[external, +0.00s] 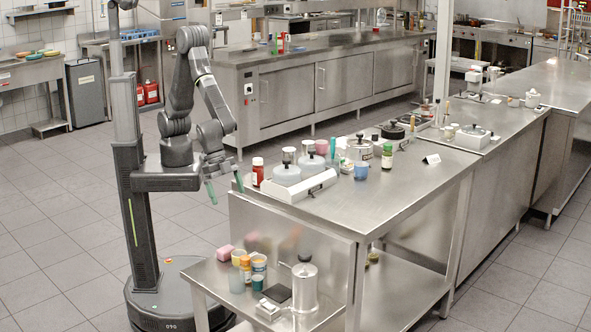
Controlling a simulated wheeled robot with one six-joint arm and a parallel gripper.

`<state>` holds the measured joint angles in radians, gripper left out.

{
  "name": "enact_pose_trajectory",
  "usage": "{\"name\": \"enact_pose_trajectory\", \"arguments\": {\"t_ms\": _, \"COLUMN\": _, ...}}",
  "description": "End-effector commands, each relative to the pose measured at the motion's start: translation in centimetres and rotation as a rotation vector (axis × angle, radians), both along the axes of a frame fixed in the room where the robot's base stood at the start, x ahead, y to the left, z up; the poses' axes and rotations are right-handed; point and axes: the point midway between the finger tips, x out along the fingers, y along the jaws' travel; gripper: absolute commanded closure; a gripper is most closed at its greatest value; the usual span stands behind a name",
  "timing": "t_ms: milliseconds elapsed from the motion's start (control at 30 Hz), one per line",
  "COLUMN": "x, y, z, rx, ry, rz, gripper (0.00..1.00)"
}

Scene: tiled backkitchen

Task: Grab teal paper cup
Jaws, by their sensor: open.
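My gripper (225,186) hangs pointing down with its two teal fingers apart and nothing between them. It is above and slightly left of the low steel side table, well clear of the items on it. A muted teal cup (236,281) stands upright near the left side of that low table, in front of a pale yellow cup and beside an orange bottle (245,268). It looks like the teal paper cup, but it is small in view.
The low table (225,300) also holds a pink block (224,252), a metal canister (304,287) and a dark flat item (277,293). The taller steel counter (400,200) beside it carries scales, a red bottle (258,171) and a blue cup (361,171). Floor at left is clear.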

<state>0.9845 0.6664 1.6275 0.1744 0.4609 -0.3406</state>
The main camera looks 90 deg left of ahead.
Motion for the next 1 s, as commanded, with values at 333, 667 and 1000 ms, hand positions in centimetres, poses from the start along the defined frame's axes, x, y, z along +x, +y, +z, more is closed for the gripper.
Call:
{"name": "enact_pose_trajectory", "arguments": {"t_ms": 333, "x": 0.0, "y": 0.0, "z": 0.0, "rx": 0.000, "ry": 0.000, "rz": 0.000, "gripper": 0.51}}
{"name": "enact_pose_trajectory", "arguments": {"t_ms": 667, "x": 0.3, "y": -0.5, "z": -1.2, "rx": 0.003, "ry": 0.007, "rz": 0.024, "gripper": 0.51}}
{"name": "enact_pose_trajectory", "arguments": {"t_ms": 1000, "x": 3.1, "y": -4.9, "z": -9.1, "rx": 0.032, "ry": 0.073, "rz": 0.276, "gripper": 0.51}}
